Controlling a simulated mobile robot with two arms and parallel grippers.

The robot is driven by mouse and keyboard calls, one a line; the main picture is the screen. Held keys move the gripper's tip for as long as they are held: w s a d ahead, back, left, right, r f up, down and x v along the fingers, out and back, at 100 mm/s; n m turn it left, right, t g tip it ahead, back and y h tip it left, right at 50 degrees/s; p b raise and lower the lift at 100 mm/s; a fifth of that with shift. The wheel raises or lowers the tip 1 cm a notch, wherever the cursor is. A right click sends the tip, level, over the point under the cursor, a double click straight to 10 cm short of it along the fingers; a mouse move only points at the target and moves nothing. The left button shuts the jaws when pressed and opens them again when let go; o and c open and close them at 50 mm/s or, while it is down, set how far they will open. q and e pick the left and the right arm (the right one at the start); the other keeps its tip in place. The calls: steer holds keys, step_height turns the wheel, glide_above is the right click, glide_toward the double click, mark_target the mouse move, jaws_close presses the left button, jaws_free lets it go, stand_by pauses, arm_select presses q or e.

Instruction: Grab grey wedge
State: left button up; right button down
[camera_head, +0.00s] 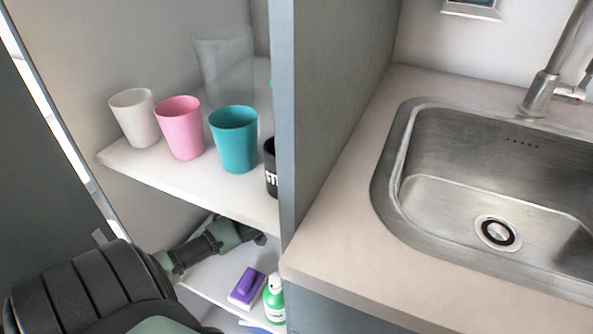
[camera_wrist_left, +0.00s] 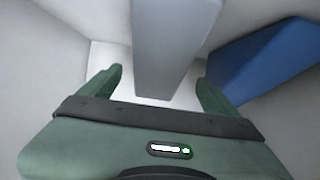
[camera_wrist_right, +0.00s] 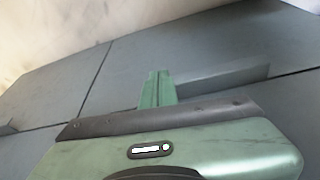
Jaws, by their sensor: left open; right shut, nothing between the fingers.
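A grey wedge-like block (camera_wrist_left: 168,55) stands upright in the left wrist view, its lower end between the two fingers of my left gripper (camera_wrist_left: 160,92). The gripper is open, with a visible gap on each side of the block. In the head view my left arm reaches into the lower shelf space, and my left gripper (camera_head: 240,235) is partly hidden under the upper shelf; the grey block does not show there. My right gripper (camera_wrist_right: 157,90) is shut and empty in front of grey cabinet fronts.
A blue block (camera_wrist_left: 268,58) is close to the right finger. The upper shelf (camera_head: 150,170) holds several cups. A purple sponge (camera_head: 245,287) and a green bottle (camera_head: 274,300) stand on the lower shelf (camera_head: 210,275). The cabinet side panel (camera_head: 335,110) and sink (camera_head: 480,190) lie to the right.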

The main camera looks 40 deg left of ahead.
arm_select(q)
steer(key=b+x, duration=0.1)
steer(key=x, duration=0.2)
steer(key=shift+d, duration=0.1)
steer(key=shift+x, duration=0.75)
steer(key=shift+w, duration=0.15)
arm_select(e)
steer(key=w, duration=0.1)
steer(key=w+t, duration=0.1)
steer(key=w+a, duration=0.1)
steer(key=shift+w+f+t, duration=0.1)
steer(key=shift+f+t, duration=0.2)
steer(key=shift+f, duration=0.05)
arm_select(q)
steer(key=shift+c, duration=0.3)
steer(key=c, duration=1.5)
